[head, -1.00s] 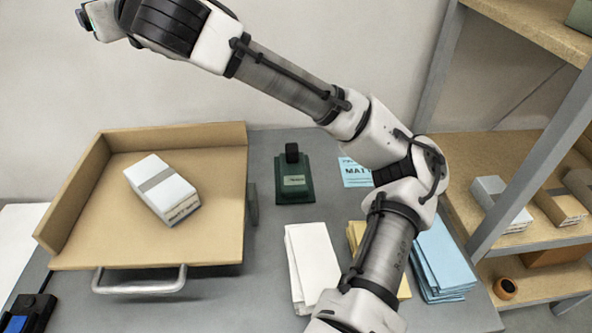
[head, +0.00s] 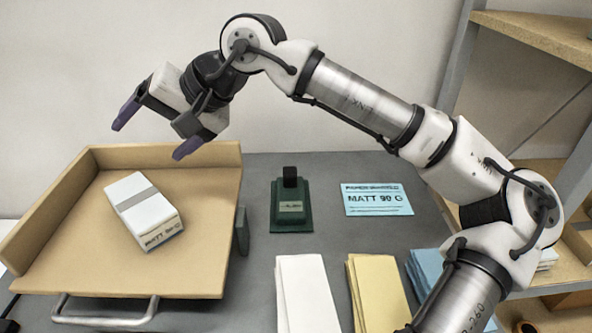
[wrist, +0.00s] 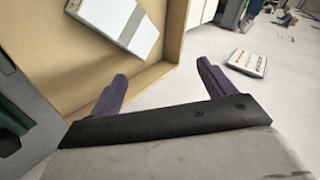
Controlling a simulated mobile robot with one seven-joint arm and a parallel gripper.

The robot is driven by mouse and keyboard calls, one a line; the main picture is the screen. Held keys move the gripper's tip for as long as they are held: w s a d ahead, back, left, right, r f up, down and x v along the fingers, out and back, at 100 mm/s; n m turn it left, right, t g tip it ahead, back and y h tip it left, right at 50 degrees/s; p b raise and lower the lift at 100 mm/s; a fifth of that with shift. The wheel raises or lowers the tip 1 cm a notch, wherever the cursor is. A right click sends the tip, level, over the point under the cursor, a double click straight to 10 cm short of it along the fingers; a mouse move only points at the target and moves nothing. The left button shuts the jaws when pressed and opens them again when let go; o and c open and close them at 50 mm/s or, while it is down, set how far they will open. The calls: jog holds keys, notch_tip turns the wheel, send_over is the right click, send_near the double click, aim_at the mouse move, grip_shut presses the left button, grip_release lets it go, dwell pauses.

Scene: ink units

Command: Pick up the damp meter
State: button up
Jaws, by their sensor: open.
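No label reads as a damp meter. The likeliest one is a dark green block (head: 291,218) with a black upright top and a pale label too small to read. It stands on the grey table right of the wooden tray. A green thing at the left edge of the wrist view (wrist: 10,128) may be the same block, mostly cut off. My gripper (head: 154,136) is open and empty, with purple fingertips spread, above the back of the tray and up and left of the green block. Its fingers also show in the wrist view (wrist: 161,72).
The wooden tray (head: 60,262) has raised sides, a metal handle (head: 105,318) and a white pack (head: 142,207) inside. A blue MATT 90 card (head: 376,200) lies right of the block. White (head: 305,290), yellow (head: 378,285) and blue paper stacks lie in front. Shelves stand at right.

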aim_at(290, 177)
jog(key=w+d+f+h, duration=0.1)
jog(key=d+f+h, duration=0.1)
jog(key=d, duration=0.1)
jog(key=w+d+f+t+h, duration=0.1)
jog(key=w+d+f, duration=0.1)
jog(key=d, duration=0.1)
jog(key=w+d+f+m+t+h, duration=0.1)
jog(key=d+f+h, duration=0.1)
jog(key=d, duration=0.1)
jog(key=shift+w+d+h+b, duration=0.3)
jog(key=shift+w+d+b, duration=0.05)
jog(key=shift+w, duration=0.05)
jog(key=w+d+f+m+t+h, duration=0.1)
jog(key=d+h, duration=0.1)
jog(key=d, duration=0.3)
jog(key=w+d+f+m+h, duration=0.1)
jog(key=w+d+h, duration=0.15)
jog(key=d, duration=0.25)
jog(key=x, duration=0.6)
jog(key=shift+s+a+f, duration=0.1)
jog(key=shift+a+f, duration=0.1)
jog(key=shift+f, duration=0.25)
jog(key=x, duration=0.5)
jog(key=shift+s+d+f, duration=0.15)
jog(key=shift+d+f, duration=0.05)
jog(key=shift+d, duration=0.2)
jog(key=shift+f, duration=0.45)
jog(key=c, duration=1.2)
